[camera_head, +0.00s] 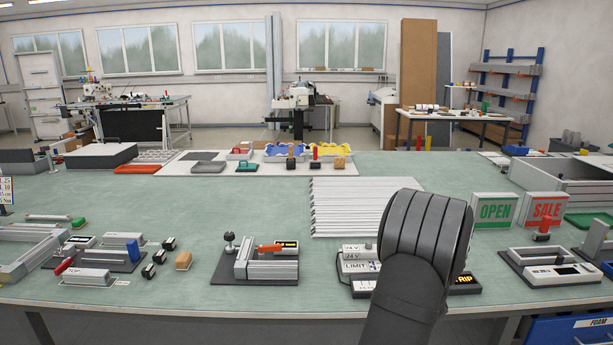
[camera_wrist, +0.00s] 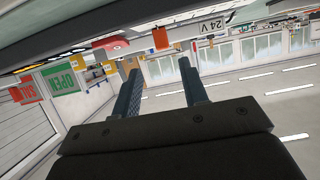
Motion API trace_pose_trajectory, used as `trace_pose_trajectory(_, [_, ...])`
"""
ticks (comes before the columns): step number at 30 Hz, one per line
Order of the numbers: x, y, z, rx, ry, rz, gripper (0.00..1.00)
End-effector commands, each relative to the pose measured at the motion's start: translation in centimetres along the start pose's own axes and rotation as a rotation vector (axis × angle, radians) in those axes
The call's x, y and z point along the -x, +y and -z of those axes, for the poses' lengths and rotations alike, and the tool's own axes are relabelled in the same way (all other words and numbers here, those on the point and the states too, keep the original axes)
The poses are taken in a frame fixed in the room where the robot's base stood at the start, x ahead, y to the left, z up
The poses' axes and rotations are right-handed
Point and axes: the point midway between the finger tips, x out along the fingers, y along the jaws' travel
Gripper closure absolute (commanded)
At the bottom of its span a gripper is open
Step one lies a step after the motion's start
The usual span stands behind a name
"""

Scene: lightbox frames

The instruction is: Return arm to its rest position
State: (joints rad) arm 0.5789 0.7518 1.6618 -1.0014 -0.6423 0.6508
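My gripper (camera_wrist: 159,68) shows in the wrist view with its two dark fingers apart and nothing between them. The wrist view is tilted, with the room nearly upside down. In the head view my dark arm rises from the front edge at right of centre and covers part of the bench. The gripper's fingers are hidden in the head view.
The green bench (camera_head: 240,205) holds an OPEN sign (camera_head: 494,210), a SALE sign (camera_head: 543,208), light slats (camera_head: 345,207), a central fixture (camera_head: 262,262) and a 24 V LIMIT box (camera_head: 358,265) beside my arm. Bare bench lies left of the slats.

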Motion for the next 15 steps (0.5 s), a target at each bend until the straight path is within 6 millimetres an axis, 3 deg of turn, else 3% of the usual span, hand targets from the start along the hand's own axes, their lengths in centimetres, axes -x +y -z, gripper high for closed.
trace_pose_trajectory(9, [-5.8, -0.1, -0.1, -0.001, 0.000, 0.002, 0.60])
trace_pose_trajectory(15, [-7.8, -0.1, 0.0, 0.000, 0.000, 0.002, 0.60])
